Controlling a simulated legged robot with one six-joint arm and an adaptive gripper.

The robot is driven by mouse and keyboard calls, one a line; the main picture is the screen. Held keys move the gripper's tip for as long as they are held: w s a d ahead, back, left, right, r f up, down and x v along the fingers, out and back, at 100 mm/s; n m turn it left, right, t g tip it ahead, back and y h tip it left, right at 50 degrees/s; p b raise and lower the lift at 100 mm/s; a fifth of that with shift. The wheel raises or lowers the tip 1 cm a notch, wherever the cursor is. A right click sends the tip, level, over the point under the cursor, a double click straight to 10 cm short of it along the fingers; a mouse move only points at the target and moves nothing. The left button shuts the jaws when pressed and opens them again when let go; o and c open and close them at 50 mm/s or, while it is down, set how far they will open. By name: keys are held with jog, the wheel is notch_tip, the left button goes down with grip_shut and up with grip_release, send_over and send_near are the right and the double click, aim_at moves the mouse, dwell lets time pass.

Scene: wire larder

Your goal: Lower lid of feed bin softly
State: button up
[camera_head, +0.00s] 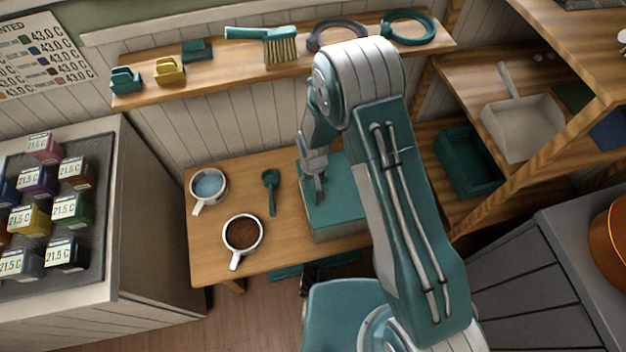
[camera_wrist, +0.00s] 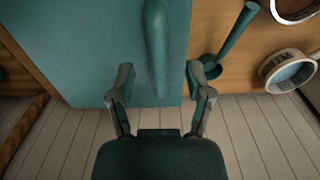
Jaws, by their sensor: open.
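The feed bin (camera_head: 345,222) is a teal box on the wooden table, partly hidden behind my arm in the head view. Its teal lid (camera_wrist: 90,45) fills the upper left of the wrist view, with a rounded teal bar handle (camera_wrist: 157,45) on it. I cannot tell how far the lid stands open. My gripper (camera_head: 319,190) is over the bin's left part. In the wrist view my gripper (camera_wrist: 160,78) is open, its fingers to either side of the handle's near end. No grip on the handle shows.
A teal scoop (camera_head: 271,190), a mug of bluish liquid (camera_head: 209,186) and a mug of brown contents (camera_head: 243,235) stand left of the bin. A wall shelf (camera_head: 215,79) with a brush (camera_head: 280,46) runs behind. Wooden shelving (camera_head: 480,80) stands at right.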

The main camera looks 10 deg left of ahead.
jog(key=shift+r, duration=0.1)
jog(key=shift+r, duration=0.9)
jog(key=shift+r, duration=0.1)
jog(key=shift+r, duration=0.9)
jog(key=shift+r, duration=0.2)
jog(key=shift+r, duration=0.8)
jog(key=shift+r, duration=1)
